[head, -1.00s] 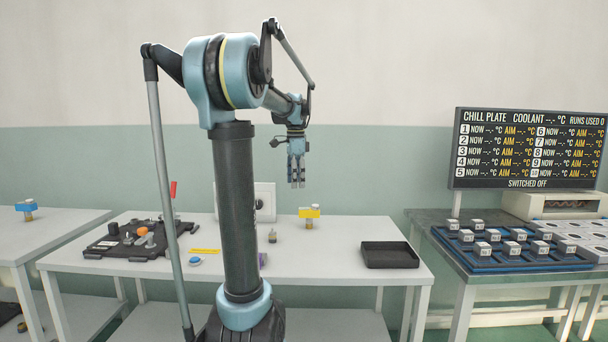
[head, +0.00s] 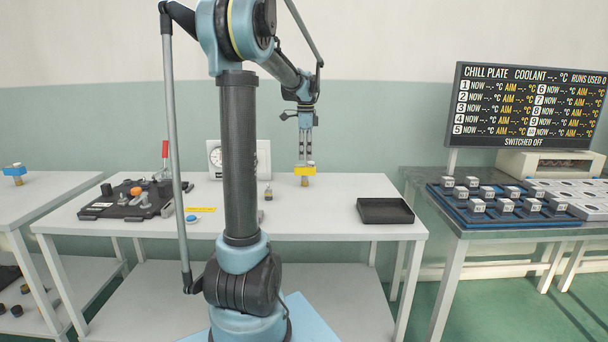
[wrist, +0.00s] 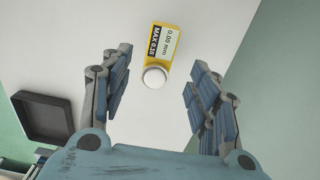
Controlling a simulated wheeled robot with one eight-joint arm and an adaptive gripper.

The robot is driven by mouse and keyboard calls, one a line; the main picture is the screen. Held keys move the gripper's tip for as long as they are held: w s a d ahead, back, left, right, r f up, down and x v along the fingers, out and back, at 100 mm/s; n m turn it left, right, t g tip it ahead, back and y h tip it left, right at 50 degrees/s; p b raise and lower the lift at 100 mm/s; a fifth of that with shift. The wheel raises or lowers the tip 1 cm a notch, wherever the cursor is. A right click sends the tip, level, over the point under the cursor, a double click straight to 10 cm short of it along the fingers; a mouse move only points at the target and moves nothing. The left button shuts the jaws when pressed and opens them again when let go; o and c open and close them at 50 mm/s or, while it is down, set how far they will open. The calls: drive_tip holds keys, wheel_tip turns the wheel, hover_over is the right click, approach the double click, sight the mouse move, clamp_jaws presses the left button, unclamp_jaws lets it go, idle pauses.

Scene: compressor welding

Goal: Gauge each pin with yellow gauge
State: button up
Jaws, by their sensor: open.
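The yellow gauge (head: 304,171) stands upright on the white table, on a narrower brass-coloured lower part. In the wrist view the gauge (wrist: 160,46) shows a label reading "MAX 0.10" and "0.00 mm", with a round white end facing the camera. My gripper (head: 305,158) points down just over the gauge. In the wrist view its open fingers (wrist: 160,72) are on either side of the gauge, with clear gaps. A small dark, brass-toned piece (head: 268,193), possibly a pin, stands left of the gauge. A black fixture (head: 135,199) with an orange knob is at the table's left.
An empty black tray (head: 385,211) lies at the table's right; it also shows in the wrist view (wrist: 43,117). A white dial unit (head: 215,158) stands at the back. A blue-topped gauge (head: 15,170) is on the left table. The right table holds a blue rack (head: 497,217) of blocks.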

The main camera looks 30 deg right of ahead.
sight(305, 166)
wheel_tip(305, 166, down, 9)
idle(0.4)
clamp_jaws()
drive_tip(key=c, duration=1)
unclamp_jaws()
drive_tip(key=shift+c, duration=0.2)
clamp_jaws()
drive_tip(key=shift+r, duration=0.4)
drive_tip(key=shift+r, duration=2.35)
